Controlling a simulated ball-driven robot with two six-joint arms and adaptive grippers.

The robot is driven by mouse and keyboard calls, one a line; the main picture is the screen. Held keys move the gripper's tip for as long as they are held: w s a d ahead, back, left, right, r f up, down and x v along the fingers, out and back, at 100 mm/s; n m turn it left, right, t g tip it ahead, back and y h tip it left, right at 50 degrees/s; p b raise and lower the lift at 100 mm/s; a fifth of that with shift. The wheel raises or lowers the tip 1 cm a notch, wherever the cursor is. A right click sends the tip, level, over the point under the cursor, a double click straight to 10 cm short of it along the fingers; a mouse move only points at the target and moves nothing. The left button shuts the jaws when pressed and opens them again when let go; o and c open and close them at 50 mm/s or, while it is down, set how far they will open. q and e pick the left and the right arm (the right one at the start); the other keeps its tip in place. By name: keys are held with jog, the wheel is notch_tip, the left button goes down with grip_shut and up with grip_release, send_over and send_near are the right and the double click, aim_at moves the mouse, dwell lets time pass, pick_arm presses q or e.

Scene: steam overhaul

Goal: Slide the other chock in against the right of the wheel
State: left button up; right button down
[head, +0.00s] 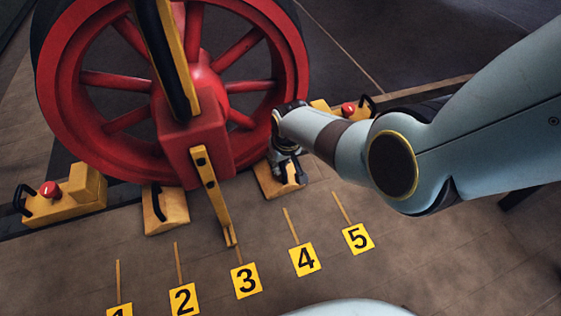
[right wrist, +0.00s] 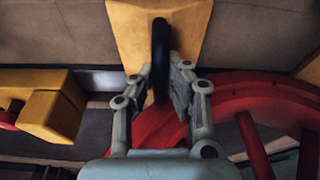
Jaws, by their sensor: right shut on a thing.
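The large red spoked wheel (head: 292,75) stands upright on a rail. The right chock (head: 268,184), a yellow block with a black handle, sits at the wheel's lower right. My right gripper (head: 290,168) is over this chock, shut on its handle. In the right wrist view, my right gripper (right wrist: 165,75) has its fingers either side of the black handle (right wrist: 160,45) of the yellow chock (right wrist: 125,30). Whether this chock touches the wheel is hidden. The other chock (head: 173,212) sits at the wheel's lower left. My left gripper is not in view.
A yellow box with a red button (head: 70,200) stands at left; another (head: 347,108) is behind my right arm. A yellow pointer (head: 215,195) hangs from the red hub block (head: 190,150). Numbered floor plates (head: 246,280) lie in front. The floor at right is clear.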

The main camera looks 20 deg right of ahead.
jog(key=c, duration=0.7)
grip_release()
jog(key=shift+o, duration=0.2)
